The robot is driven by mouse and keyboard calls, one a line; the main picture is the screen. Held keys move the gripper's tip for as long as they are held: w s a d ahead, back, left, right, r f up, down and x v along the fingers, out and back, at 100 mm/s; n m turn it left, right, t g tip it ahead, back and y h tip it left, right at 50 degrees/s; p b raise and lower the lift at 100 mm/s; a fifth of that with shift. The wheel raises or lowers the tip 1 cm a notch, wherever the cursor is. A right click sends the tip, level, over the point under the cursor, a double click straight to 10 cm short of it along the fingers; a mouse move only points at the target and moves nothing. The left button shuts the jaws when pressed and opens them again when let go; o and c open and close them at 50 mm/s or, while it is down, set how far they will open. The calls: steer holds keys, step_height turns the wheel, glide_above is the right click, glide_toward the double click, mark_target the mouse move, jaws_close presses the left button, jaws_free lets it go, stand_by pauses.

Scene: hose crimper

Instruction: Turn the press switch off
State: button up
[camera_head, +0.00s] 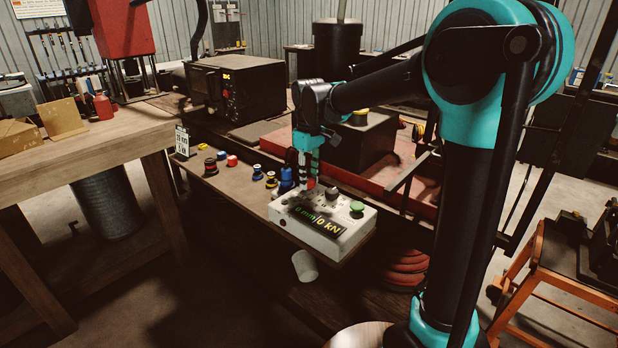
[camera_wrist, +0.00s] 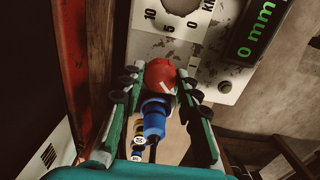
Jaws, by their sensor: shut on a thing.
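The press control box (camera_head: 312,224) is pale and worn, with a lit green readout (camera_head: 318,219). It has a dark dial knob (camera_head: 331,194) and a green button (camera_head: 357,207) on top. My gripper (camera_head: 308,176) points down at the box's far left end. In the wrist view my gripper (camera_wrist: 160,80) has its two fingers on either side of a round red knob (camera_wrist: 160,74) with a pale mark, shut on it. The knob is at the edge of the box face (camera_wrist: 150,46). I take it as the switch, but no label on it is readable.
Blue fittings (camera_head: 286,178) stand just left of the box, and show below the knob in the wrist view (camera_wrist: 153,120). Several coloured spools (camera_head: 210,166) stand farther left on the shelf. A red tray (camera_head: 395,185) lies behind. A wooden bench (camera_head: 85,152) stands left.

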mark_target(309, 179)
stand_by(0.4)
steer(key=o, duration=1.2)
steer(key=shift+c, duration=0.2)
steer(key=shift+r, duration=0.1)
step_height(309, 179, up, 12)
